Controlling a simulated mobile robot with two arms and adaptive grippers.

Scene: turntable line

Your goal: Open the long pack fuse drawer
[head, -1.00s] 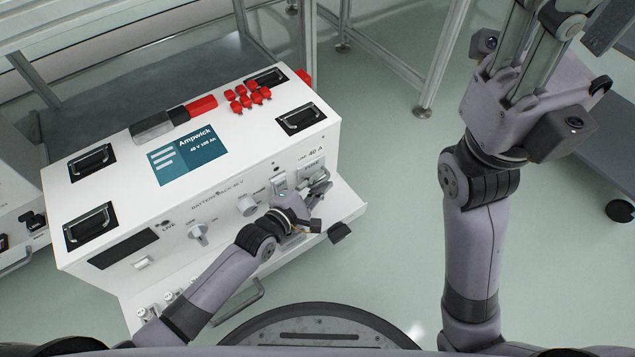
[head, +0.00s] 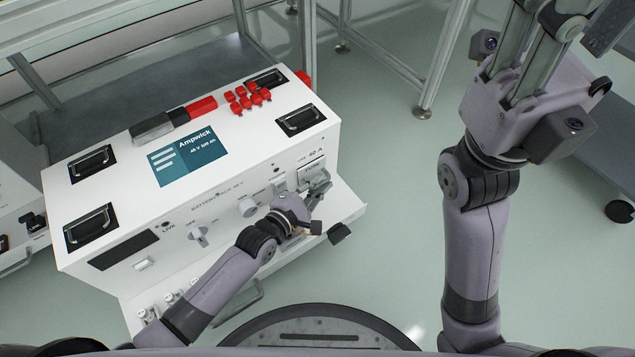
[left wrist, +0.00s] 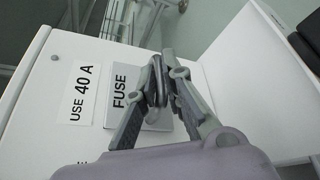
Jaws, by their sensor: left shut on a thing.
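The long white battery pack (head: 115,205) stands at the left in the head view, its front towards me. Its fuse drawer (head: 311,169) is at the right end of the front face. In the left wrist view, the drawer shows as a grey plate marked FUSE (left wrist: 122,88). My left gripper (head: 318,186) is at the drawer. In the left wrist view, its fingers (left wrist: 156,88) are shut on the drawer's dark handle and partly hide the plate. I cannot tell how far the drawer stands out. My right gripper (head: 528,62) is raised at the upper right, away from the pack, its fingertips cut off.
Several red caps (head: 247,98) and black recessed handles (head: 301,118) are on the pack's top. Knobs (head: 198,236) sit on its front. A metal frame (head: 437,62) stands behind. A dark cart (head: 601,150) is at the right.

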